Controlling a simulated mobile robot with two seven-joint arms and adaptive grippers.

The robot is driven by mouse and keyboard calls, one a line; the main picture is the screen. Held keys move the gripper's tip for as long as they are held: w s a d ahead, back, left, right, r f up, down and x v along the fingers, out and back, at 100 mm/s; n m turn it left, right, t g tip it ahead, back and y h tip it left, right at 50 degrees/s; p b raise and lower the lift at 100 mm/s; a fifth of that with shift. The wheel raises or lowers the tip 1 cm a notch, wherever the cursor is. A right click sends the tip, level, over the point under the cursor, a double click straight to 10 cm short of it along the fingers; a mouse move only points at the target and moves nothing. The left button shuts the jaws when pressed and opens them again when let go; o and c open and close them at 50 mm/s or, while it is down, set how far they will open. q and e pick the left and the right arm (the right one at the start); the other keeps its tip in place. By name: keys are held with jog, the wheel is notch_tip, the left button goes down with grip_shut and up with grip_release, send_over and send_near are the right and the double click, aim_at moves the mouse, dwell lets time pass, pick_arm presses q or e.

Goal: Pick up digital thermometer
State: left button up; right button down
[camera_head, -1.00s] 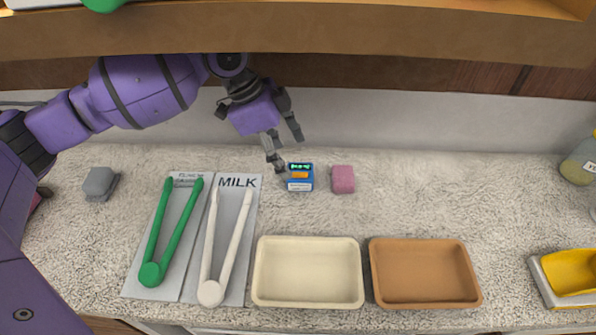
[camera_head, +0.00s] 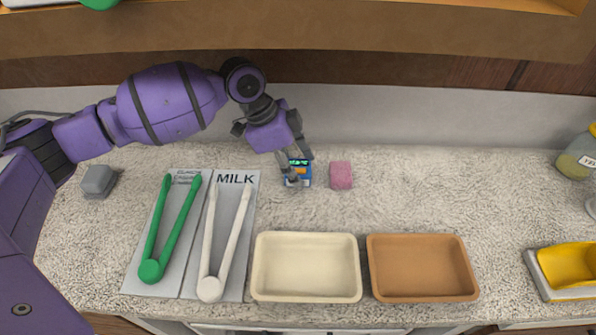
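The digital thermometer (camera_head: 300,172) is a small blue box with a dark display showing green digits and an orange patch. It stands on the speckled counter, left of a pink block. My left gripper (camera_head: 297,169) comes down over it from behind and the left. Its fingers are spread, one in front of the thermometer's left part and one near its upper right edge. Part of the thermometer's face is hidden by a finger. I cannot tell whether the fingers touch it. My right gripper is not in view.
The pink block (camera_head: 341,175) is close on the right. A cream tray (camera_head: 306,297) and a brown tray (camera_head: 422,297) lie in front. Green tongs (camera_head: 171,236) and white tongs (camera_head: 229,236) lie on mats at left. A shelf (camera_head: 300,35) overhangs the back. Counter right of the block is clear.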

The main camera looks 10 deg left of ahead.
pick_arm(q)
jog(key=c, duration=0.4)
jog(key=shift+r, duration=0.1)
